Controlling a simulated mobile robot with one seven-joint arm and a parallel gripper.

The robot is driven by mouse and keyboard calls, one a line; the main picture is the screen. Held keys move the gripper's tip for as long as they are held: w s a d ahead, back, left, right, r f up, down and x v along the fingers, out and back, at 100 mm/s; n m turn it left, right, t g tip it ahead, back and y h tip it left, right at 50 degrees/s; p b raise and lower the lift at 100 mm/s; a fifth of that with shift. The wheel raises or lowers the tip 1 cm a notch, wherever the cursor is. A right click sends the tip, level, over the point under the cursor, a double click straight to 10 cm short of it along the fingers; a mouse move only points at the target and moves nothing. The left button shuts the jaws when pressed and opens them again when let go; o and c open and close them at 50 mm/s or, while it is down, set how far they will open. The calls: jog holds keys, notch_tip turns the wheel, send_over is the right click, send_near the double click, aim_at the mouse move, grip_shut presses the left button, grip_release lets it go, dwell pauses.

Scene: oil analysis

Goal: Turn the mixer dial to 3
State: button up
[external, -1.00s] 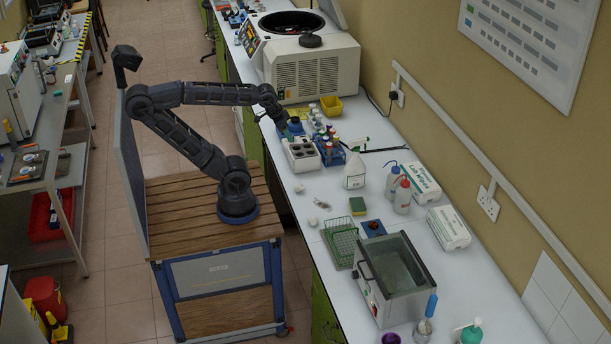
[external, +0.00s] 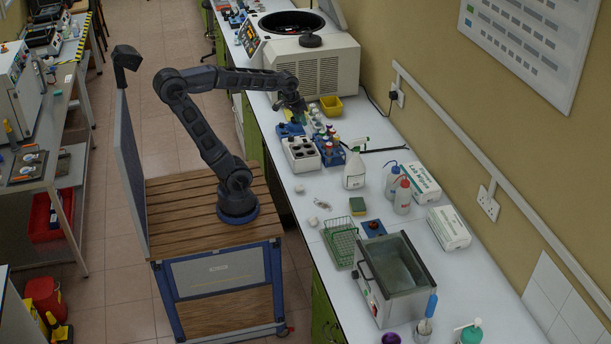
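A small blue device (external: 289,131), which looks like the mixer, stands on the white bench near its left edge, behind a white block with round wells. Its dial is too small to make out in this view. My gripper (external: 293,108) points down just behind and above the blue device, close to the bottles. The gap between them is hard to judge. The fingers are dark and small, so I cannot tell whether they are open or shut. I see nothing held.
The white well block (external: 301,154) and a blue tube rack (external: 331,153) stand in front. Several small bottles (external: 319,125) are close on the right. A large centrifuge (external: 312,65) and a yellow bin (external: 331,106) are behind. A spray bottle (external: 354,170) stands further right.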

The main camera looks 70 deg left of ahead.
jog(key=w+a+f+n+g, duration=0.15)
jog(key=w+a+n, duration=0.3)
jog(key=a, duration=0.55)
jog(key=n+g, duration=0.2)
jog(key=n, duration=0.7)
send_over(282, 123)
notch_tip(282, 123, down, 17)
jog(key=shift+h, duration=0.4)
notch_tip(282, 123, down, 10)
jog(key=shift+s+d+r, duration=0.1)
jog(key=shift+s, duration=0.05)
jog(key=shift+c, duration=0.5)
jog(key=c, duration=0.6)
